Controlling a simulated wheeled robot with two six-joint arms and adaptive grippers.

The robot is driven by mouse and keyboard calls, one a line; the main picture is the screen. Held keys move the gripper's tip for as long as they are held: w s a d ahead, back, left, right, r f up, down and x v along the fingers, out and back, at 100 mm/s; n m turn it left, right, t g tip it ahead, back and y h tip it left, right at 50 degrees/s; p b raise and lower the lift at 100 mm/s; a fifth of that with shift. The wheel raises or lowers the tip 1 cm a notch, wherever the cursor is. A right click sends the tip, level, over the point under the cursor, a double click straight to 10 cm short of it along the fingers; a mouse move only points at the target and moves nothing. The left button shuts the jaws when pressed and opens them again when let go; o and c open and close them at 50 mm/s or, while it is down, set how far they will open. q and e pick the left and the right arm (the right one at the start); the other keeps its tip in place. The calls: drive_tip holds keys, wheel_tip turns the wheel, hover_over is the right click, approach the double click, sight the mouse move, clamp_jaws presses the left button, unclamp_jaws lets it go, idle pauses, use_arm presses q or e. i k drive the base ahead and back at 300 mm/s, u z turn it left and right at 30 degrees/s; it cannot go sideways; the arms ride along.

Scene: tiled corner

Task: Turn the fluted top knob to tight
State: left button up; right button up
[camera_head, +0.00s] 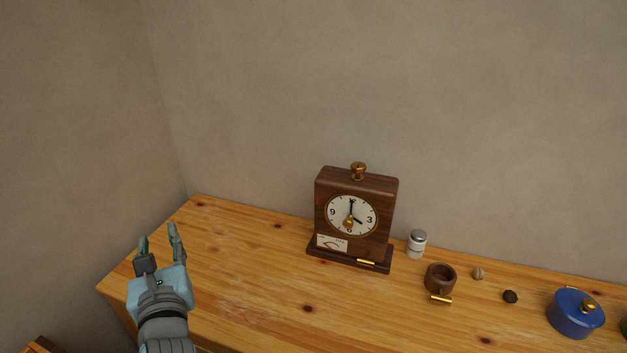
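A brass top knob (358,170) stands on top of a dark wooden clock (384,196) at the back of the table, against the wall side. The clock has a white dial (338,208), a small brass knob at the dial's lower middle and a little gauge plate (331,243) below. My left gripper (160,238) is above the table's left end, well left of the clock, its fingers pointing up the picture. The fingers are apart with nothing between them. My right gripper does not show.
Right of the clock on the wooden table (250,280) are a white shaker with a grey cap (416,244), a brown cup with a brass handle (440,279), two small round objects (478,273) and a blue lidded pot (575,316). The table between gripper and clock is clear.

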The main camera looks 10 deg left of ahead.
sight(359, 167)
drive_tip(key=u, duration=0.4)
drive_tip(key=k, duration=0.9)
drive_tip(key=z, duration=0.6)
drive_tip(key=i, duration=0.75)
drive_tip(key=z, duration=0.7)
drive_tip(key=i, duration=0.45)
drive_tip(key=u, duration=0.05)
